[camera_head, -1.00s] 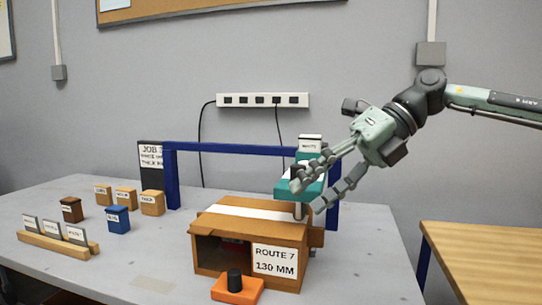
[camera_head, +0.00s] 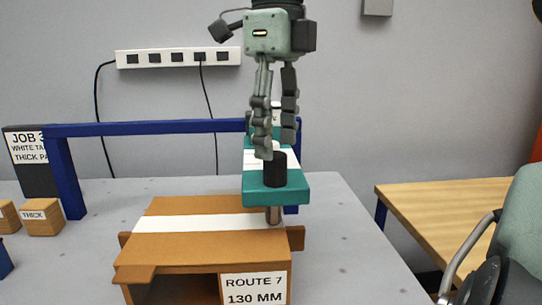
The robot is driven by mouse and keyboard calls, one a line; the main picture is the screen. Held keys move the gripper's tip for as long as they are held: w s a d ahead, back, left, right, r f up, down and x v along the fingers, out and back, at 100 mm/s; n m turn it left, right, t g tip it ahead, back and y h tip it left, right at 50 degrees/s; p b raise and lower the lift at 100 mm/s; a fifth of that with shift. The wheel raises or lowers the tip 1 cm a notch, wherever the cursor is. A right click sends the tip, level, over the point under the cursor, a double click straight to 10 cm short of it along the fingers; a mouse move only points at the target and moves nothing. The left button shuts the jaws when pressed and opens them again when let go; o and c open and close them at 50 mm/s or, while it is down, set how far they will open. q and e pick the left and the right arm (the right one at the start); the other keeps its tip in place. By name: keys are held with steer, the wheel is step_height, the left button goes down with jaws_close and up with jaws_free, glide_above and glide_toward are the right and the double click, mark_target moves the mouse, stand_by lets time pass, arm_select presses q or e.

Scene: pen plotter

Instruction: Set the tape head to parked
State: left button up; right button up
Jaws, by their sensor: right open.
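The teal tape head (camera_head: 292,190) hangs on the blue gantry (camera_head: 150,129) at its right end. It has a black knob (camera_head: 275,172) on top and a grey stem below, above the right side of the brown box (camera_head: 180,254). My left gripper is not in view.
A white strip runs across the box top, and its front label reads ROUTE 7 130 MM. A dark job card (camera_head: 30,160) and a THICK block (camera_head: 41,217) stand at left. A wooden table (camera_head: 440,205) and a pale green chair-like thing (camera_head: 520,225) are at right.

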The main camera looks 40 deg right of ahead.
mark_target(275, 154)
step_height(275, 154, down, 4)
steer(key=shift+w+r, duration=0.1)
steer(key=shift+r, duration=0.1)
steer(key=shift+f, duration=0.25)
steer(key=c, duration=1.2)
jaws_close()
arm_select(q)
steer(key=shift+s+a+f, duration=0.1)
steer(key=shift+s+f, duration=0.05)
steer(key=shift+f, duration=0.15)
arm_select(e)
steer(key=shift+a, duration=0.2)
